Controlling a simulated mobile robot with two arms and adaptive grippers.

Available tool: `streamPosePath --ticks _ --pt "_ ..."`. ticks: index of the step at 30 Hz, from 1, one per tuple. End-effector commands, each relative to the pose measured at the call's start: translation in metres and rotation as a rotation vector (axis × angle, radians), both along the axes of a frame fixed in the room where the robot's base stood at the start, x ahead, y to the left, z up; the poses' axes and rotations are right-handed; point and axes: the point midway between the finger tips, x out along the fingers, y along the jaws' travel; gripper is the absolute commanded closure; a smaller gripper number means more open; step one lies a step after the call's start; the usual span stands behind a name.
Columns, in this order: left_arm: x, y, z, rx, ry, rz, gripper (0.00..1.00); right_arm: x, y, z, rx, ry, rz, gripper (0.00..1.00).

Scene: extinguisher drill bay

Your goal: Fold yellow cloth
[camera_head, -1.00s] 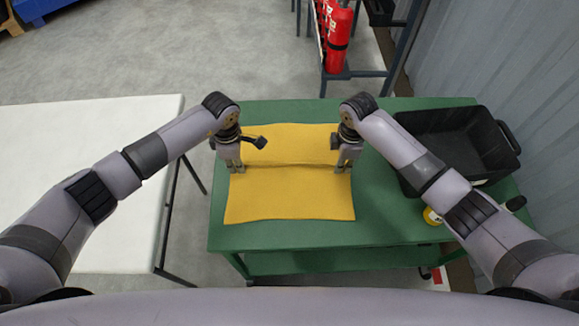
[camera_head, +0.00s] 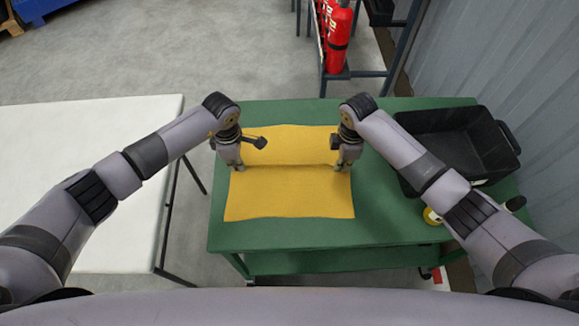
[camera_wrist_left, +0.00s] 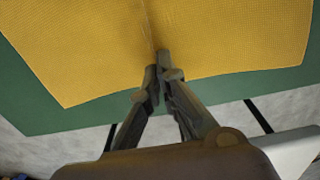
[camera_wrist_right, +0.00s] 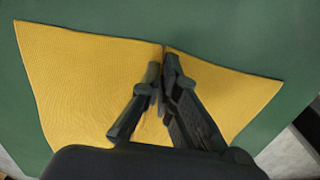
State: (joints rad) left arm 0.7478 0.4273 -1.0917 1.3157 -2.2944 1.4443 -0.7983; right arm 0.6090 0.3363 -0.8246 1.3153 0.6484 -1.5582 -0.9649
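The yellow cloth (camera_head: 290,197) lies spread on the green table (camera_head: 385,228), with a raised crease running across its middle between my grippers. My left gripper (camera_head: 237,168) is at the left end of this crease, its fingertips together on the cloth edge; this also shows in the left wrist view (camera_wrist_left: 157,72). My right gripper (camera_head: 342,168) is at the right end of the crease. In the right wrist view (camera_wrist_right: 162,68) its fingertips are close together, with a pinched ridge of cloth between them.
A black bin (camera_head: 455,148) stands at the table's right side. A white table (camera_head: 120,240) stands to the left across a gap. A red extinguisher (camera_head: 338,40) hangs on a rack behind.

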Motion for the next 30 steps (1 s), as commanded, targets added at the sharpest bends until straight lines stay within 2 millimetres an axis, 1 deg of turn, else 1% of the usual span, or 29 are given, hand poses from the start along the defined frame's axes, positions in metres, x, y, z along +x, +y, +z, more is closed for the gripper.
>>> streamPosePath --ticks 14,20,27,30 --pt "0.000 0.000 0.002 0.001 0.001 0.000 1.00 -0.001 -0.001 0.001 -0.001 0.002 0.000 1.00" --pt "0.000 0.001 0.014 0.001 0.000 0.000 1.00 0.000 -0.001 0.014 -0.001 0.001 0.000 1.00" --pt "0.000 0.000 0.036 0.001 0.000 0.000 1.00 0.000 -0.001 0.036 -0.001 0.001 0.000 1.00" --pt "0.000 0.000 0.043 0.001 0.000 0.000 1.00 0.000 0.000 0.043 -0.001 0.001 0.000 1.00"
